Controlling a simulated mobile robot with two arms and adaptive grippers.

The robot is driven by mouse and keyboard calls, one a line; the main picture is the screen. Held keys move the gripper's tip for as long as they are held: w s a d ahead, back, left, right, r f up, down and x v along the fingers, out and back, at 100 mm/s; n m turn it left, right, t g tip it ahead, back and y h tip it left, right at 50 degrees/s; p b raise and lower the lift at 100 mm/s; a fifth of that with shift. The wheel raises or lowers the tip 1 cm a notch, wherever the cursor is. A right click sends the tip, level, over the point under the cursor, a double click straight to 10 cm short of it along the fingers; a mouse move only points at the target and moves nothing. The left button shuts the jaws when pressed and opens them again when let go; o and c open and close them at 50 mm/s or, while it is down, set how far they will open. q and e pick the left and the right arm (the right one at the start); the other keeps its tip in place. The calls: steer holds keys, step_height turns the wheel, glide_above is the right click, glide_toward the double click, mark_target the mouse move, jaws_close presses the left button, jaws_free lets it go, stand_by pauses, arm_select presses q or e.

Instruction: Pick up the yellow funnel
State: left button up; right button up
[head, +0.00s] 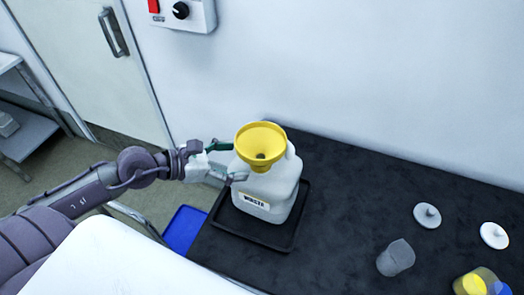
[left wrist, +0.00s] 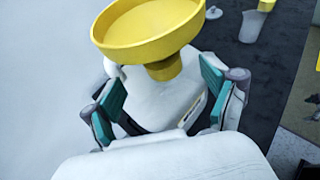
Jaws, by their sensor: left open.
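The yellow funnel (head: 262,141) sits upright in the mouth of a white waste jug (head: 266,188) on the dark bench. In the left wrist view the funnel (left wrist: 150,30) is ahead at the top, with its narrow stem (left wrist: 165,68) going down to the jug (left wrist: 160,100). My left gripper (head: 229,162) is open at the left side of the jug, just below the funnel's bowl. In the left wrist view its green-padded fingers (left wrist: 162,92) are spread to either side, with nothing held between them. My right gripper is not in view.
The jug stands in a black tray (head: 283,244) on the dark bench (head: 340,230). Two white lids (head: 427,215), a grey cup (head: 396,257) and a container with yellow contents (head: 480,283) are at the right. A blue bin (head: 187,228) is on the floor. A wall is behind the bench.

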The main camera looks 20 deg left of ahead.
mark_target(257, 159)
arm_select(q)
steer(key=shift+w+d, duration=0.25)
steer(key=shift+d, duration=0.05)
steer(key=shift+w+f, duration=0.15)
steer(key=shift+f, duration=0.05)
steer(key=shift+w+d+p, duration=0.25)
steer(key=shift+p, duration=0.05)
steer(key=p+x, duration=0.1)
steer(key=x, duration=0.2)
steer(key=shift+w+d+f, duration=0.1)
steer(key=shift+w+d, duration=0.1)
steer(key=shift+w+d+f, duration=0.15)
steer(key=shift+d+f, duration=0.1)
steer(key=shift+c, duration=0.2)
steer(key=c, duration=1.3)
